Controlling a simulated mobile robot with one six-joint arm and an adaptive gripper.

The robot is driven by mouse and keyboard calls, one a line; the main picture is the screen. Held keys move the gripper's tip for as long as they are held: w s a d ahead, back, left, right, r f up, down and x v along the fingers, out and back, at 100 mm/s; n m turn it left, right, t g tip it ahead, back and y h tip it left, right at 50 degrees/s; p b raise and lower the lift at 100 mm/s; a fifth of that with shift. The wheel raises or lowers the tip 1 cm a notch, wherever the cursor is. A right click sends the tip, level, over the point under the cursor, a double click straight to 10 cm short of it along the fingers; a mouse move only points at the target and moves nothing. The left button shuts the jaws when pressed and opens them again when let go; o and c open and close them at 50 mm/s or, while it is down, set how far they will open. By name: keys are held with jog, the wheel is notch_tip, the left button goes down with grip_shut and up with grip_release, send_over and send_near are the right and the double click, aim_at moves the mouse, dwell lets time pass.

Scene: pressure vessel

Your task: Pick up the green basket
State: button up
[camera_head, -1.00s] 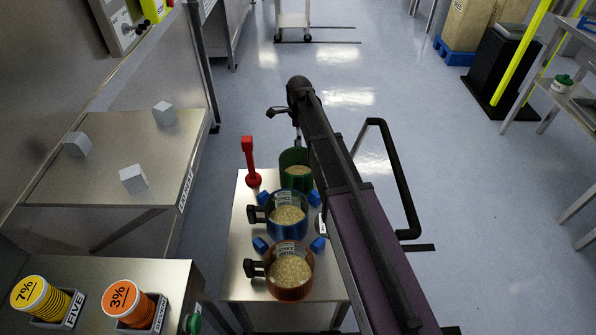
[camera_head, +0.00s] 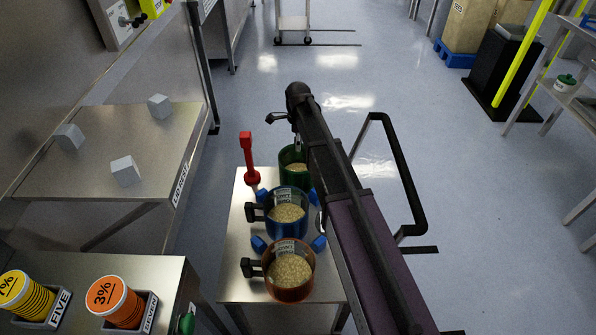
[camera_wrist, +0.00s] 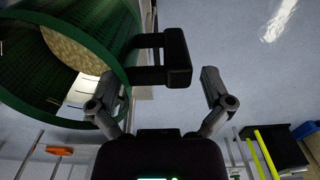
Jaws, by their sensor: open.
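The green basket (camera_head: 294,180) stands at the far end of a small metal table, filled with pale grains and partly hidden by my arm in the head view. In the wrist view the green basket (camera_wrist: 58,98) fills the upper left, with its black handle (camera_wrist: 176,58) pointing right. My gripper (camera_wrist: 162,82) is open, its fingers spread to either side of the handle's end. The left finger is close to the basket's rim; I cannot tell whether they touch.
A blue basket (camera_head: 287,212) and an orange basket (camera_head: 290,275) stand nearer on the same table (camera_head: 235,285), their handles to the left. A red upright tool (camera_head: 249,160) stands beside the green basket. A bench with grey cubes (camera_head: 125,171) is at left.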

jog(key=shift+f+b, duration=0.3)
jog(key=shift+f, duration=0.25)
jog(key=shift+c, duration=0.2)
jog(key=c, duration=1)
